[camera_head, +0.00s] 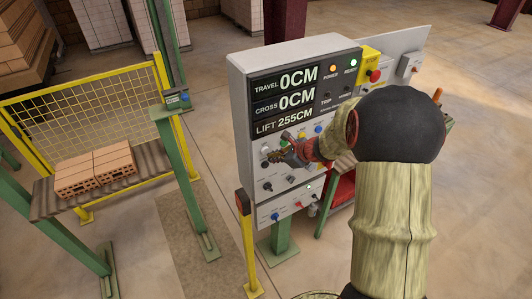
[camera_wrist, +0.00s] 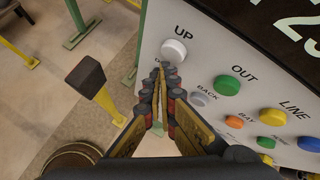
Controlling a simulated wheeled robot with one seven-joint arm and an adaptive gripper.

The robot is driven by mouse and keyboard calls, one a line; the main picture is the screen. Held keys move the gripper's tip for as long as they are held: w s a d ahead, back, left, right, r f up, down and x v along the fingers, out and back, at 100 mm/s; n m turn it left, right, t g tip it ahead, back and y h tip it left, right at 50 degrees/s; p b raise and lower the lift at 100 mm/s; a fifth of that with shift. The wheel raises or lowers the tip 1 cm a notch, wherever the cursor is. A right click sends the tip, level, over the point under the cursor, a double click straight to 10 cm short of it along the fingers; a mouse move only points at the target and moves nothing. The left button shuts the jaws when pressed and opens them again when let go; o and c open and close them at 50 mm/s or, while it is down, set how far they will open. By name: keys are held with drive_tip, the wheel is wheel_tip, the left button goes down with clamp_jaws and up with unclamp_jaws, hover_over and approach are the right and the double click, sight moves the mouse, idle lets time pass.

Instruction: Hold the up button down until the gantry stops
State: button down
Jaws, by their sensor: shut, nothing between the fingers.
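The control panel (camera_head: 240,95) stands upright on a green post in the head view. Its display (camera_head: 291,98) reads travel 0CM, cross 0CM, lift 255CM. The white round up button (camera_wrist: 174,50) is under the word UP in the wrist view. My gripper (camera_head: 272,157) is shut and empty at the left part of the panel's button area. In the wrist view its fingertips (camera_wrist: 165,70) lie just below the up button in the picture, over a button label. I cannot tell whether they touch the button or panel.
Green out (camera_wrist: 226,85), yellow line (camera_wrist: 272,117) and other buttons sit close by to the right. A black-topped yellow post (camera_head: 245,235) stands at the panel's lower left.

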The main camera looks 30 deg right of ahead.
drive_tip(key=shift+s, duration=0.1)
drive_tip(key=s+b, duration=0.1)
drive_tip(key=s, duration=0.4)
drive_tip(key=shift+d, duration=0.1)
idle(0.5)
idle(0.9)
drive_tip(key=s+a+f+n+g+h+b, duration=0.1)
drive_tip(key=s+a+f+n+b, duration=0.3)
drive_tip(key=s+a+n+b, duration=0.4)
drive_tip(key=s+a+f+n+g+h+b, duration=0.2)
drive_tip(key=s+a+f+n+b, duration=0.2)
drive_tip(key=s+a+n+b, duration=0.5)
drive_tip(key=s+n+b, duration=0.8)
drive_tip(key=n+b, duration=0.1)
drive_tip(key=n, duration=0.2)
drive_tip(key=shift+s+a, duration=0.2)
